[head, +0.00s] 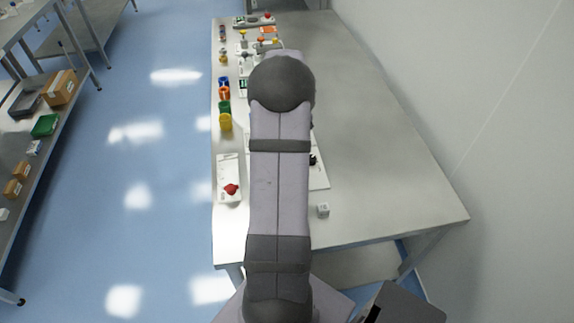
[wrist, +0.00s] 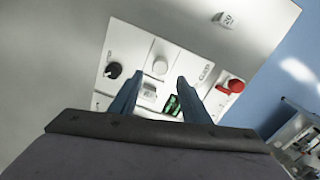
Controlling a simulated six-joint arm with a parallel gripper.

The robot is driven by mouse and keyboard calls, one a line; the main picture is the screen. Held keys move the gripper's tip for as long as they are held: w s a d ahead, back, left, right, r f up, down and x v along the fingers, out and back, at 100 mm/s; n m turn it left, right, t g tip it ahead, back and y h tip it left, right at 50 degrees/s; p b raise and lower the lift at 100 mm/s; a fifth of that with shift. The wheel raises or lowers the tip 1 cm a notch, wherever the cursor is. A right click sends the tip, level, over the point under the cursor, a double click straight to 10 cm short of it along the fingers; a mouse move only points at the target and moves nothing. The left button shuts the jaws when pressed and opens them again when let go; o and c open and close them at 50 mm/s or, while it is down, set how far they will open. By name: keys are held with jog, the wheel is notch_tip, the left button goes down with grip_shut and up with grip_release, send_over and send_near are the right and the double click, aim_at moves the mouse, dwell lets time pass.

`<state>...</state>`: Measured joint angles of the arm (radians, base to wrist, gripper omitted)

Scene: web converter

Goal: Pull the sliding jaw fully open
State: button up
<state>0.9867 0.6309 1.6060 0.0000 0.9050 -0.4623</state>
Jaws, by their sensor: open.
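In the wrist view my gripper (wrist: 153,90) is open, its two blue-grey fingers spread over a white panel (wrist: 135,45). A small pale grey block (wrist: 148,91) shows between the fingers, nearer the left one; I cannot tell whether it is the sliding jaw or whether a finger touches it. A green display (wrist: 172,105) lies beside the right finger. The panel also bears a black knob (wrist: 113,70) and a round white knob (wrist: 160,66). In the head view my arm hides most of the panel (head: 319,178) and my gripper.
A white plate (head: 228,168) with a red handle (head: 231,189) lies left of the panel on the table (head: 380,140). A small white cube (head: 323,210) stands near the front edge. Several coloured cups (head: 225,107) line the left edge. The table's right side is clear.

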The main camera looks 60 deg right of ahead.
jog(key=shift+f+p, duration=0.9)
jog(key=shift+f, duration=2.3)
jog(key=shift+c, duration=0.3)
grip_shut()
